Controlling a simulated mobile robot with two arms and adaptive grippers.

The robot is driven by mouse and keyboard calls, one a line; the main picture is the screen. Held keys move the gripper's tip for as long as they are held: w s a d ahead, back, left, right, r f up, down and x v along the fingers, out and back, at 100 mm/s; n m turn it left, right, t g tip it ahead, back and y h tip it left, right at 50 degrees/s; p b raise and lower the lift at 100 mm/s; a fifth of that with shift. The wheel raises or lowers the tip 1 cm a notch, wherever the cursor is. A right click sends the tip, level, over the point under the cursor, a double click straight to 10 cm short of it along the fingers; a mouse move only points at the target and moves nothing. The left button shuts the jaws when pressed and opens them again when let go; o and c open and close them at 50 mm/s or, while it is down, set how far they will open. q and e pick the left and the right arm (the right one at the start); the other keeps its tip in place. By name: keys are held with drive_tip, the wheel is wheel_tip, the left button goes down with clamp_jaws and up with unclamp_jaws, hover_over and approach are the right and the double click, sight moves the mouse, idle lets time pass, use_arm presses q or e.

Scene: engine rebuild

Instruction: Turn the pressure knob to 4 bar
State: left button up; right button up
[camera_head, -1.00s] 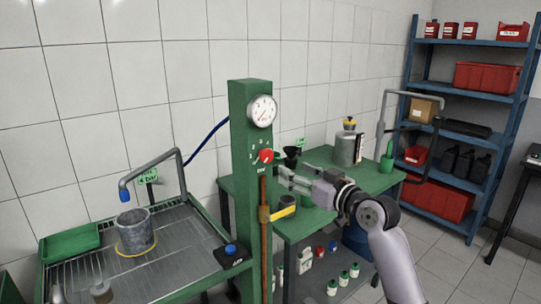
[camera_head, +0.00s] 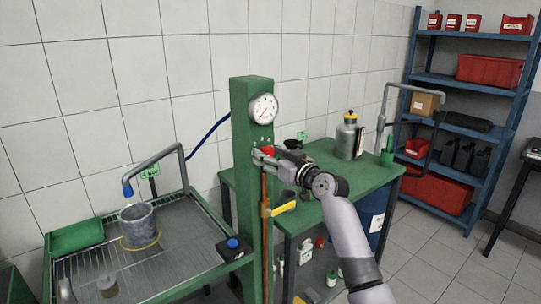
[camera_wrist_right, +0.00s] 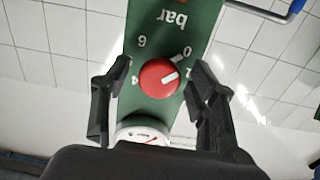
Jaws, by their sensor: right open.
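The red pressure knob (camera_wrist_right: 158,78) is on the green post (camera_head: 252,125), below a round white gauge (camera_head: 263,108). In the right wrist view its white mark points to the right side, near the 0; the 4 and 6 are on the left. In the head view the knob (camera_head: 267,150) is partly hidden by my right gripper (camera_head: 262,157). In the wrist view the open right gripper (camera_wrist_right: 158,95) has one finger on each side of the knob, with gaps to it. The gauge shows only partly there. My left gripper is not in view.
A yellow-handled valve (camera_head: 280,209) on a copper pipe is just below the gripper. A green bench (camera_head: 375,178) with a metal canister (camera_head: 349,137) stands behind my right arm.

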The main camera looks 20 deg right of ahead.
drive_tip(key=c, duration=1.2)
drive_tip(key=shift+o, duration=0.2)
